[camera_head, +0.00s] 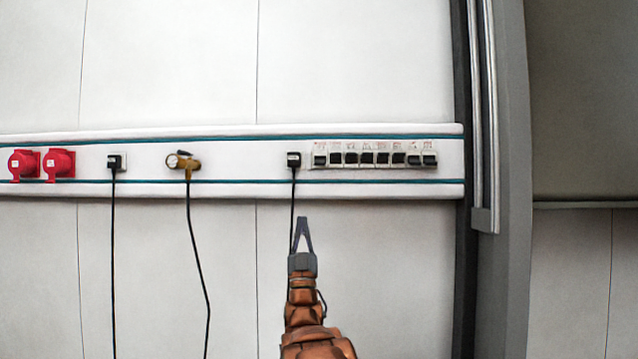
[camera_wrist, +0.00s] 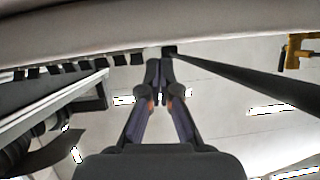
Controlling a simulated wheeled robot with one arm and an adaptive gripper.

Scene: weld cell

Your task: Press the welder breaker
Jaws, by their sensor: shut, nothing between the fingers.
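A row of breakers (camera_head: 375,159) with dark switches sits at the right end of the white wall rail. Small reddish labels run above the switches, too small to read, so I cannot tell which one is the welder breaker. In the wrist view the breakers show as dark blocks (camera_wrist: 69,69) at the upper left. My gripper (camera_head: 302,222) points up, below the rail and to the lower left of the breakers. Its fingertips (camera_wrist: 160,64) are together with nothing between them. In the head view they appear apart from the breakers.
A black plug (camera_head: 293,160) with a hanging cable is just left of the breakers; the cable passes behind my gripper. Further left are a brass valve (camera_head: 183,162) with a hose, another plug (camera_head: 116,162) and red sockets (camera_head: 59,164). A grey post (camera_head: 505,180) stands at the right.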

